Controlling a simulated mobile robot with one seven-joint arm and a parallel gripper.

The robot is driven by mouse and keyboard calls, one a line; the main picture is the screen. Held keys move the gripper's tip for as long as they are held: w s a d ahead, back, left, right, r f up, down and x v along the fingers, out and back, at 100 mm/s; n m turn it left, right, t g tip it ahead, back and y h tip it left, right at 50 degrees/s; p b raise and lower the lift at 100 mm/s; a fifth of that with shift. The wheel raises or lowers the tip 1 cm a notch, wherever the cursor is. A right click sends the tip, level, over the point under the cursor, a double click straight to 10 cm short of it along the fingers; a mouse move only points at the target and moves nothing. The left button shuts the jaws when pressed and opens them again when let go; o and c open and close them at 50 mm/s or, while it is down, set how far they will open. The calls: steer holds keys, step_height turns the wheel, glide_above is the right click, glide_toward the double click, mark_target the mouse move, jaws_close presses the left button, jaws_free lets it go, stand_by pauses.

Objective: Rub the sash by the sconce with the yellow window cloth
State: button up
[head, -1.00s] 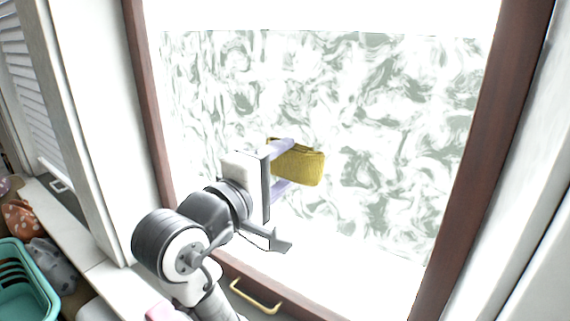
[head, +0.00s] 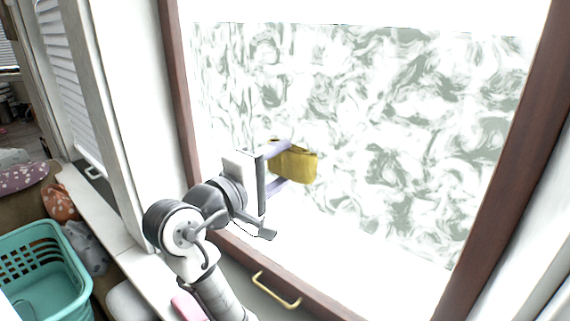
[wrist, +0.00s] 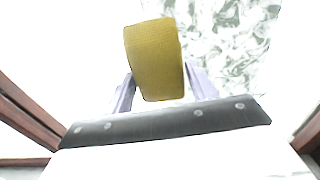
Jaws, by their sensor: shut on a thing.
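The yellow window cloth (head: 298,164) is a folded, textured pad in my gripper (head: 283,166), in front of the window. In the wrist view the cloth (wrist: 156,58) stands between the two pale lilac fingers of my gripper (wrist: 158,82), which are shut on it. The window sash (head: 400,130) has a dark red-brown frame and a pane with a grey-green swirled pattern. The cloth overlaps the left part of the pane in the head view; I cannot tell whether it touches the glass. No sconce shows.
A brass-coloured handle (head: 277,291) is on the lower frame. At the left are a white shutter (head: 72,85), a pale sill (head: 105,215), a teal basket (head: 45,262) and an orange patterned item (head: 59,202). A pink item (head: 188,305) lies near my arm.

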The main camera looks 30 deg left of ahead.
steer(key=shift+a+f, duration=0.15)
steer(key=shift+f, duration=0.25)
steer(key=shift+s+a+r+p, duration=0.15)
steer(key=shift+s+p, duration=0.5)
steer(key=shift+s, duration=0.8)
steer(key=shift+s+a+r+p, duration=0.15)
steer(key=shift+s+p, duration=0.5)
steer(key=shift+s, duration=0.8)
steer(key=shift+s, duration=0.1)
steer(key=shift+s+a+p, duration=0.2)
steer(key=shift+s+p, duration=0.25)
steer(key=shift+s, duration=0.9)
